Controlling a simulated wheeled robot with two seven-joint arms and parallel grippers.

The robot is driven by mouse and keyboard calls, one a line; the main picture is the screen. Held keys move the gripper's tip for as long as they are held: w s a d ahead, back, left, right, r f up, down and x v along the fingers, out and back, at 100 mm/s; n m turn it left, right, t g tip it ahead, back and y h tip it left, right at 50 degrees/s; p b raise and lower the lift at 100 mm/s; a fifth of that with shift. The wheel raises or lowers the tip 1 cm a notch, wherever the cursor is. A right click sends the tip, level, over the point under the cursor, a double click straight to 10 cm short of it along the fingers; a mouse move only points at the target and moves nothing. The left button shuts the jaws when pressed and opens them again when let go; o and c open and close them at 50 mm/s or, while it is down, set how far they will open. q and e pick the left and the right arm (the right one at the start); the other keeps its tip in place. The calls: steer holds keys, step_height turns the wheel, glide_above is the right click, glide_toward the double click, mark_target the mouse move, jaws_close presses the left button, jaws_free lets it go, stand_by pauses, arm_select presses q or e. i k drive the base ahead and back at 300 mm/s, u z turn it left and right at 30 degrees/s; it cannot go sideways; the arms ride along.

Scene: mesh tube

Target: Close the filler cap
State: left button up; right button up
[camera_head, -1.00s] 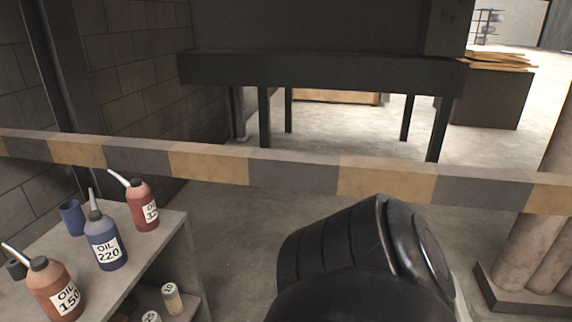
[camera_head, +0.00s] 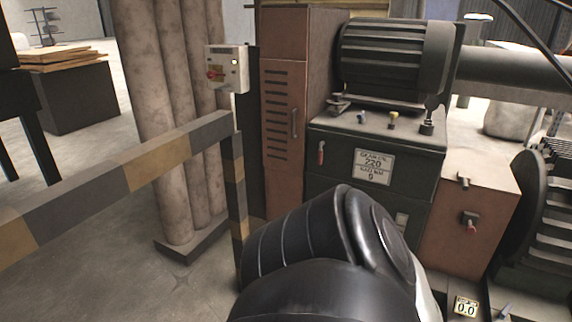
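A dark gear box (camera_head: 335,168) with a white label reading "GEAR OIL 220" stands right of centre, below a ribbed motor (camera_head: 395,58). On its top face are a small blue fitting (camera_head: 362,117), a yellow fitting (camera_head: 394,119) and a dark fitting (camera_head: 427,127). I cannot tell which of these is the filler cap, or whether it is open. A black arm link of mine covers the bottom middle and hides part of the box's lower front. Neither gripper is in view.
A striped barrier rail (camera_head: 160,153) runs along the left to a post (camera_head: 236,190) near the box. Thick pipes (camera_head: 175,120), a control box with a red switch (camera_head: 227,69) and a brown cabinet (camera_head: 284,130) stand behind it. A large dark ribbed wheel (camera_head: 555,225) is at right.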

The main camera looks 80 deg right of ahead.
mark_target(431, 102)
steer(key=z, duration=4.75)
steer(key=i, duration=2.55)
steer(key=u, duration=2.7)
